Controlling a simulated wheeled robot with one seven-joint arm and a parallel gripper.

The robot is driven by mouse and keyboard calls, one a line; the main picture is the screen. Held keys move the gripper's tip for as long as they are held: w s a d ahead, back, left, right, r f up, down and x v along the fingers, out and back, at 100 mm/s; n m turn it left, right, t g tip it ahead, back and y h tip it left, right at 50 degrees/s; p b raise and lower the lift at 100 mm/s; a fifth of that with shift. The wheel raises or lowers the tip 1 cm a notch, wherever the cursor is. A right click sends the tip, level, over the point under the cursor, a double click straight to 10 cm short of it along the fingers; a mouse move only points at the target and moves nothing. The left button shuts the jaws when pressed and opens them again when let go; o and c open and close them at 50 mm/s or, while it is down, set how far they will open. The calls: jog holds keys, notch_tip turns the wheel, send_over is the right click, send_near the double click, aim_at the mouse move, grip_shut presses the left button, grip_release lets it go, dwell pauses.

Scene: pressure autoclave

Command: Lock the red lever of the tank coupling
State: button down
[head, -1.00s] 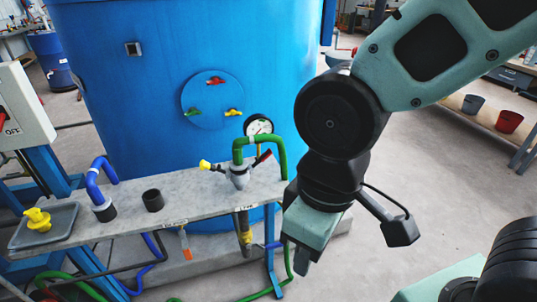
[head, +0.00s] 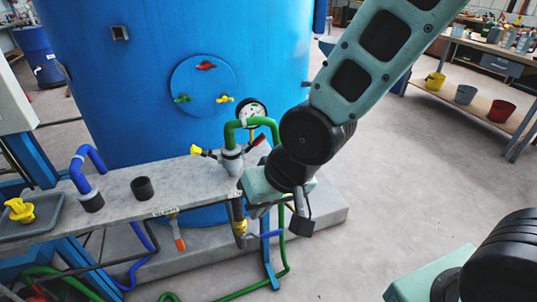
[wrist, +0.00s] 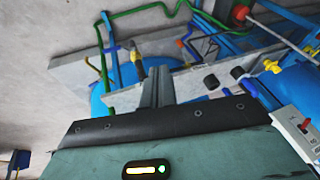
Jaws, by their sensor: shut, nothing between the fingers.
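The tank coupling (head: 231,162) is a grey fitting on the bench, with a green hose looping up from its top. Its red lever (head: 258,140) sticks up and out to the right. Its yellow lever (head: 196,150) sticks out to the left. My gripper (wrist: 160,72) is shut and empty in the wrist view, its fingers side by side. In the head view its teal body is just right of and below the coupling, near the bench's right end. Its fingertips are hard to make out there. I see no contact with the red lever.
The blue tank (head: 150,60) with a pressure gauge (head: 251,112) stands behind the bench (head: 120,197). A black cup (head: 142,188), a blue hose fitting (head: 88,175) and a tray with a yellow part (head: 20,210) are on the left. Valves hang below the front edge.

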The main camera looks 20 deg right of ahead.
jog(key=w+f+m+t+y+b, duration=0.3)
jog(key=w+f+m+t+b, duration=0.1)
jog(key=w+f+m, duration=0.4)
jog(key=m+t+h+b, duration=0.3)
jog(key=m+t+b, duration=0.8)
jog(key=m, duration=0.8)
send_near(257, 139)
notch_tip(257, 139, down, 3)
jog(key=s+d+t+p, duration=0.2)
jog(key=d+p, duration=0.1)
jog(key=shift+s+a, duration=0.15)
jog(key=shift+s, duration=0.05)
jog(key=shift+b, duration=0.3)
jog(key=b+x, duration=0.2)
jog(key=x, duration=0.8)
jog(key=shift+f, duration=0.2)
